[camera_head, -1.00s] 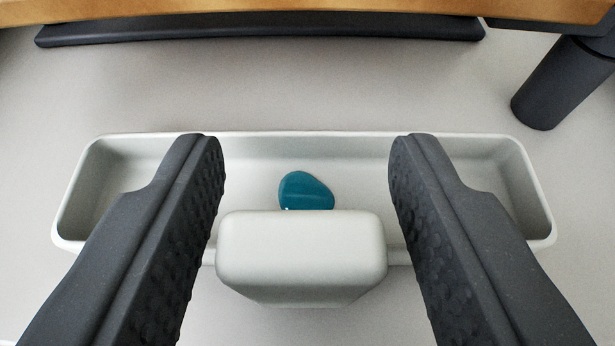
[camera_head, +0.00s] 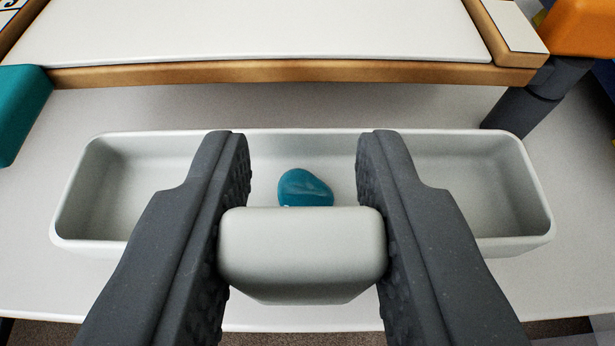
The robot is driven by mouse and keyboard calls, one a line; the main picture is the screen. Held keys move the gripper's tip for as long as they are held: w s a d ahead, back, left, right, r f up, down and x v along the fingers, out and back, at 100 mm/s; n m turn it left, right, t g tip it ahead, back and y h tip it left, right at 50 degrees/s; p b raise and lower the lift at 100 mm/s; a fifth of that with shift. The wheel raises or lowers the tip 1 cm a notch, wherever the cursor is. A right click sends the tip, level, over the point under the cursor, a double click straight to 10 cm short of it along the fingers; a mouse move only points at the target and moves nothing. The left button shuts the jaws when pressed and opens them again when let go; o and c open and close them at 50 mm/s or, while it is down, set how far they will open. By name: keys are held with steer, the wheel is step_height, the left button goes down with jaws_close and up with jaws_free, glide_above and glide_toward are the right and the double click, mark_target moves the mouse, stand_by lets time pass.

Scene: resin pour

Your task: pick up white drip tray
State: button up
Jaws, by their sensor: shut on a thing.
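The white drip tray (camera_head: 455,240) is a long, shallow trough with a thick block-like handle (camera_head: 302,250) at the middle of its near side. A teal resin blob (camera_head: 305,188) lies inside it, partly hidden by the handle. My gripper (camera_head: 303,165) has one dark finger on each side of the handle, both pressed against it. The gripper is shut on the handle, and the fingers hide parts of the tray's inside. The tray appears level and raised above the light surface.
A wood-edged white board (camera_head: 270,72) lies beyond the tray. A teal block (camera_head: 22,112) is at the left, and a dark post (camera_head: 520,108) with an orange part (camera_head: 580,30) is at the right. The pale tabletop (camera_head: 290,318) ends at a near edge, with floor below.

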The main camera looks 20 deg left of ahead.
steer(key=s+a+r+b, duration=0.1)
steer(key=s+a+b, duration=0.2)
steer(key=s+b, duration=0.4)
steer(key=s, duration=0.7)
steer(key=shift+s+b, duration=0.15)
steer(key=shift+b, duration=0.2)
steer(key=shift+r, duration=0.1)
steer(key=w+d+f+m+h, duration=0.3)
steer(key=w+d+f+h, duration=0.1)
steer(key=d+f, duration=0.6)
steer(key=shift+w+d+f+m+t, duration=0.2)
steer(key=shift+w+f+m+t, duration=0.1)
steer(key=shift+w+f+t, duration=0.15)
steer(key=shift+r, duration=0.15)
